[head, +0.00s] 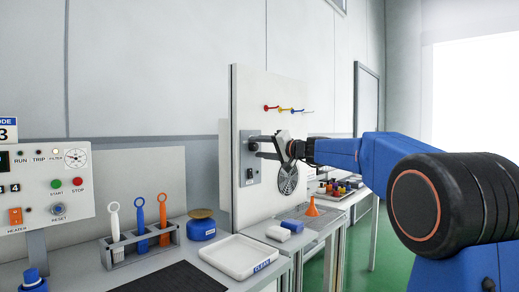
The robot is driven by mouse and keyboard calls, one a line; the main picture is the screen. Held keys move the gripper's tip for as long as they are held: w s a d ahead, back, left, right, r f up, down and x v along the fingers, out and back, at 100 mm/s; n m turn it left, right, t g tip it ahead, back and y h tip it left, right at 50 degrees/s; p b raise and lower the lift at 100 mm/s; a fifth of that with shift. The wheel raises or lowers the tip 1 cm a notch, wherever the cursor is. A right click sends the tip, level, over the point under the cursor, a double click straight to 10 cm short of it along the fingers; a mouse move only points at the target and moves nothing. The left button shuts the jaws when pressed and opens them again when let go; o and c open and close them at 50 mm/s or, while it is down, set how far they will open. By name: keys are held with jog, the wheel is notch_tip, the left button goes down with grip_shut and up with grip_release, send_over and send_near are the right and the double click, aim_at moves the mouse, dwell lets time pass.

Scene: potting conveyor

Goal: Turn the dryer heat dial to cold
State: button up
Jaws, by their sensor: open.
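A small grey control plate (246,178) is mounted on the upright white panel (268,90) in the middle of the head view. A dark knob (253,146) sits at its upper part; it may be the dryer heat dial, but its marks and setting are too small to read. My gripper (266,150) is in front of the plate, pointing left at the knob. It is open and its fingers are close to the knob; I cannot tell whether they touch it. A round dark grille (288,181) shows just below my gripper, partly hidden by it.
A control box (45,185) with buttons stands at the left. Coloured hooks (285,109) project above my gripper.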

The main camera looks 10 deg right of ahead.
jog(key=v, duration=1.7)
jog(key=shift+s+d, duration=0.1)
jog(key=s+a+f+n+g+h, duration=0.1)
jog(key=s+a+f+g+h, duration=0.3)
jog(key=s+f, duration=0.6)
jog(key=s+a+f+n+g+y, duration=0.1)
jog(key=s+a+f+g, duration=0.1)
jog(key=s+a+f, duration=0.6)
jog(key=s+d+f+n+g+h, duration=0.1)
jog(key=s+d+f+g+h, duration=0.1)
jog(key=s+f, duration=1)
jog(key=s+d+f+n+g+h, duration=0.1)
jog(key=s+d+f+h, duration=0.4)
jog(key=s+f, duration=0.7)
jog(key=shift+s+d+n+g+h, duration=0.3)
jog(key=shift+s+d+g, duration=0.15)
jog(key=shift+d, duration=0.35)
jog(key=shift+f, duration=0.1)
